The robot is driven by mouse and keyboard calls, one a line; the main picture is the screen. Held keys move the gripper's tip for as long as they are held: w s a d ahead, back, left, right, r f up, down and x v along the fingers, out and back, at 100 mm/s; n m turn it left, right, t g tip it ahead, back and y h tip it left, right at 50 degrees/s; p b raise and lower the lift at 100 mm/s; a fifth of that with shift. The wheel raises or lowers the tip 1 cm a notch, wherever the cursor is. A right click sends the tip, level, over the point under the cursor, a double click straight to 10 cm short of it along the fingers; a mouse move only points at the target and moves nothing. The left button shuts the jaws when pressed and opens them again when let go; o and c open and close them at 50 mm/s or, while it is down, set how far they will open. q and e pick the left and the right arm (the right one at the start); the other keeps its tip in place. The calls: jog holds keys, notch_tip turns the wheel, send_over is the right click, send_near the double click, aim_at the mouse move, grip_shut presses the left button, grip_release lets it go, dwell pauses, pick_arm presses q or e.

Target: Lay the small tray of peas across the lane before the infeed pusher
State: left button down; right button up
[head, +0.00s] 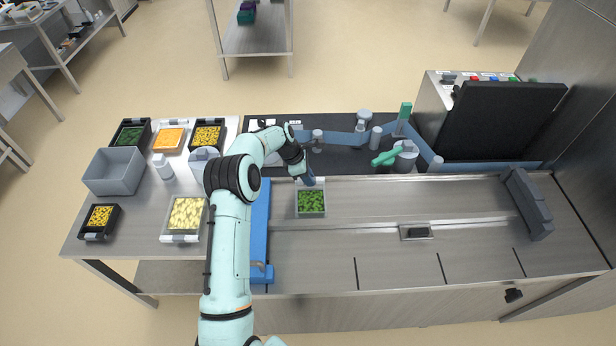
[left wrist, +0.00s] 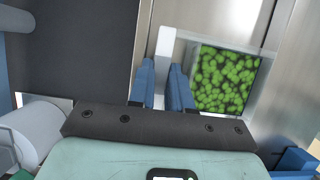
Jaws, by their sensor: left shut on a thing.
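The small tray of peas (head: 311,213) is clear-walled and filled with green peas. It is at the back left of the steel lane (head: 330,245), right of a long blue bar (head: 260,225) that looks like the infeed pusher. My left gripper (head: 309,181) is at the tray's far edge, shut on its pale end tab. In the left wrist view the blue fingers (left wrist: 164,88) are either side of that tab, and the peas tray (left wrist: 262,62) is to their right. Whether the tray touches the lane is hard to tell. My right gripper is not in view.
A side table at left holds black trays (head: 90,236), a larger pale-filled tray (head: 165,238), a grey bin (head: 113,172) and a white bottle (head: 163,167). Blue guide rails and rollers (head: 376,137) run behind the lane. The lane right of the tray is largely clear.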

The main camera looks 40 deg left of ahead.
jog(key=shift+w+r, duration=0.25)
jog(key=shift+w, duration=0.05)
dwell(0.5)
pick_arm(q)
jog(key=c, duration=1)
grip_release()
jog(key=c, duration=0.3)
jog(key=shift+w+r+p, duration=0.1)
jog(key=shift+r+p, duration=0.6)
jog(key=shift+r, duration=2.8)
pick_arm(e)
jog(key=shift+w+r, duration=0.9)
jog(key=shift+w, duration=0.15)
